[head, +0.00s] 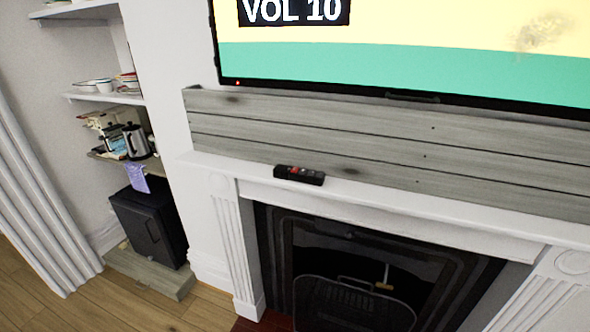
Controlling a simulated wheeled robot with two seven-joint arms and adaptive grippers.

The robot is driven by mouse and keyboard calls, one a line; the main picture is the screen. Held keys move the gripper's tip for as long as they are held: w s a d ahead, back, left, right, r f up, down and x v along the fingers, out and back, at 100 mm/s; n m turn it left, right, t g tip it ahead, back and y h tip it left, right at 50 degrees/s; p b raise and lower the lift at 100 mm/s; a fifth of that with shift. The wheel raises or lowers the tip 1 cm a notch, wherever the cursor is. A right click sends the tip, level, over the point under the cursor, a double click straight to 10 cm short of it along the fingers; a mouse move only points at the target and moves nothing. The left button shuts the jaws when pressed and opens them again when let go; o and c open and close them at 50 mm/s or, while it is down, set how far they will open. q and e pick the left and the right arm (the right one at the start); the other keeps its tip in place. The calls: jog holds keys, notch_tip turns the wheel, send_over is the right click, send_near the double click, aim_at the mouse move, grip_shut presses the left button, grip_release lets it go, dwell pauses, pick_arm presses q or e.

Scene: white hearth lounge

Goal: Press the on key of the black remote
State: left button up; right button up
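The black remote (299,175) lies on the white mantel shelf (400,209) above the fireplace, near the shelf's left end. It is small, with a red mark and a paler mark on its top; single keys are too small to tell apart. Neither of my grippers is in the head view, and nothing touches the remote.
A wall screen (400,65) hangs above grey wooden boards (380,140) behind the mantel. The dark fireplace (350,260) is below. Shelves with dishes and a kettle (136,141) and a black cabinet (150,227) stand at left. Wooden floor (120,303) is clear at lower left.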

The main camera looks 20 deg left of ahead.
pick_arm(q)
grip_shut()
dwell(1.1)
